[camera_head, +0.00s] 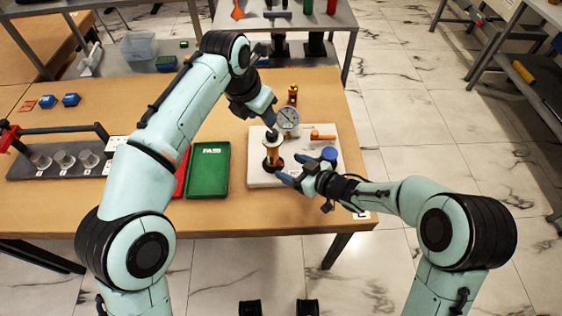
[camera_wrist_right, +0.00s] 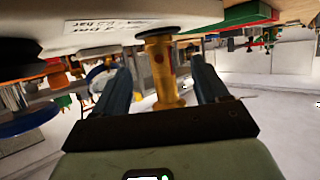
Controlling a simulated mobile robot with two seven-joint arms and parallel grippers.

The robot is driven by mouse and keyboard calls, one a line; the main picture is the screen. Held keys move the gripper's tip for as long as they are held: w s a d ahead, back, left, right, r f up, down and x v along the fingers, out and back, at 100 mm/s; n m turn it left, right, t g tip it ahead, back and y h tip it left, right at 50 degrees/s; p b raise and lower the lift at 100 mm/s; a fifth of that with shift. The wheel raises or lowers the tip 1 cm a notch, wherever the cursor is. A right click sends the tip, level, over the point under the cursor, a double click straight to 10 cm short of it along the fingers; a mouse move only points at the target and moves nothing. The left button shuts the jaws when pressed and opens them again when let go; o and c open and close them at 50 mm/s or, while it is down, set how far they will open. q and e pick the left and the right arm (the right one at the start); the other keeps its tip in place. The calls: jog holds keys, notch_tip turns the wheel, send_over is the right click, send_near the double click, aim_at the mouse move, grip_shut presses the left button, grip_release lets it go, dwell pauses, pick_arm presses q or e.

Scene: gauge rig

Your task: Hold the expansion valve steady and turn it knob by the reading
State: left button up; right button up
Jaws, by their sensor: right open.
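The expansion valve, a brass body (camera_head: 272,157) with a dark knob (camera_head: 271,137) on top, stands upright on a white board (camera_head: 258,178). A round dial gauge (camera_head: 288,117) stands just behind it; its reading is too small to tell. My left gripper (camera_head: 269,117) is above and behind the knob, its jaw state unclear. My right gripper (camera_head: 290,169) is low at the valve's right, open. In the right wrist view, the brass body (camera_wrist_right: 161,72) shows between the spread fingers of the right gripper (camera_wrist_right: 160,80), with gaps on both sides.
An orange lever (camera_head: 322,136) and a blue knob (camera_head: 329,154) sit on the board's right side. A green tray (camera_head: 208,171) lies left of the board, partly over a red one (camera_head: 181,175). A dark rack with glass jars (camera_head: 63,159) is farther left. The table's right edge is near.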

aim_at(283, 164)
jog(key=x, duration=0.5)
jog(key=shift+w+a+f, duration=0.15)
jog(key=shift+w+a, duration=0.1)
jog(key=shift+c, duration=0.3)
